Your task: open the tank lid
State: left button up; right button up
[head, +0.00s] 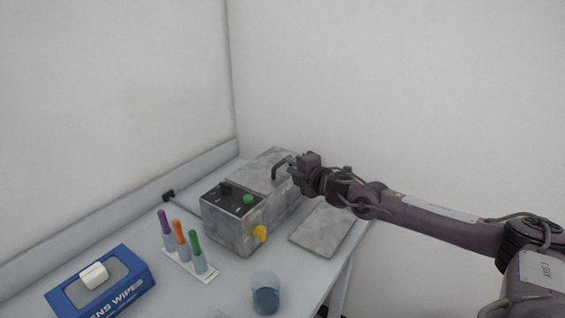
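A mottled grey metal tank (228,230) stands on the bench near the back corner, with a control panel on its near end. Its flat grey lid (257,168) lies on top at the far part and looks closed. A dark arched handle (279,166) stands up at the lid's right side. My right gripper (291,170) reaches in from the right and is right at the handle. Its fingers are small and dark against the handle, so I cannot tell whether they are shut on it. My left gripper is out of view.
A yellow spout (259,234) sticks out from the tank's near end. A flat grey plate (322,230) lies right of the tank. In front are a rack of coloured tubes (190,264), a beaker (265,296) and a blue wipes box (103,285). Walls stand behind and left.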

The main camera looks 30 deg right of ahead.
aim_at(284, 163)
jog(key=w, duration=0.2)
jog(key=w+f, duration=0.1)
jog(key=w, duration=0.2)
jog(key=shift+w+p, duration=0.1)
jog(key=shift+p, duration=0.3)
jog(key=shift+f, duration=0.1)
jog(key=shift+c, duration=0.3)
grip_shut()
